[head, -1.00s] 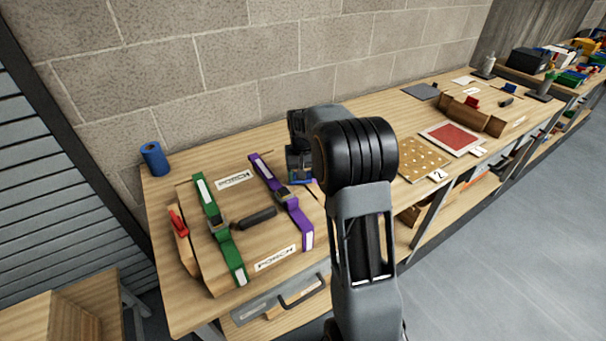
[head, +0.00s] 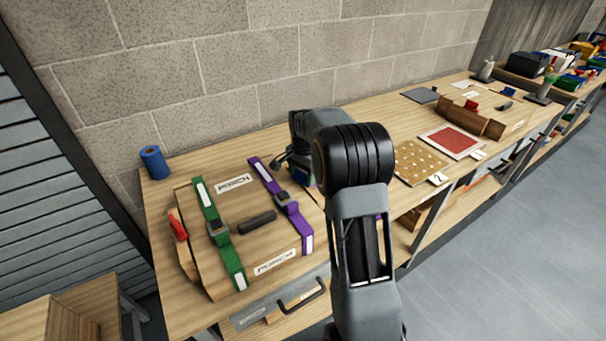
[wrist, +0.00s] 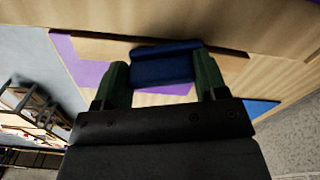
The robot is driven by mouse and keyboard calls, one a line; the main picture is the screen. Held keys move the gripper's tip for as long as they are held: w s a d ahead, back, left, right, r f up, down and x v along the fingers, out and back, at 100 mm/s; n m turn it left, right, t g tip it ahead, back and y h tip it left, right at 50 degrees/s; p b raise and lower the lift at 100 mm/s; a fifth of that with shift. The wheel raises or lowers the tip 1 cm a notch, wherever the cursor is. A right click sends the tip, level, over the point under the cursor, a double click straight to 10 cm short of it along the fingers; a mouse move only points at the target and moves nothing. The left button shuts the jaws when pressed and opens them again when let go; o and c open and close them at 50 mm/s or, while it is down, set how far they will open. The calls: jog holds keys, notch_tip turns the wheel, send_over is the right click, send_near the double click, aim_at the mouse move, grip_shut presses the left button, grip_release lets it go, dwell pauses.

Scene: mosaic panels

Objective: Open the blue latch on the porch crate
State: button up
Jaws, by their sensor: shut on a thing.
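The porch crate (head: 238,203) lies on the bench, with PORCH labels, a dark handle and green and purple straps. In the wrist view, the blue latch (wrist: 163,68) sits between the two green fingertips of my gripper (wrist: 160,82). My gripper is shut on it, with a finger at each side. Purple shows just below the latch and at the left. In the head view, my gripper (head: 300,174) is at the crate's right side, and my arm hides most of the latch there.
A blue roll (head: 154,162) stands at the back left of the bench. A red clip (head: 177,226) is at the crate's left end. A perforated board (head: 422,162) and a red panel (head: 452,140) lie to the right of my arm. A block wall is behind.

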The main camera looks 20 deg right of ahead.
jog(key=shift+w+d+m, duration=0.1)
jog(key=shift+d+m, duration=0.05)
jog(key=shift+m, duration=0.35)
dwell(0.3)
jog(key=o, duration=0.9)
jog(key=shift+o, duration=0.2)
notch_tip(320, 180, up, 14)
jog(key=shift+b, duration=0.45)
jog(key=shift+f, duration=0.1)
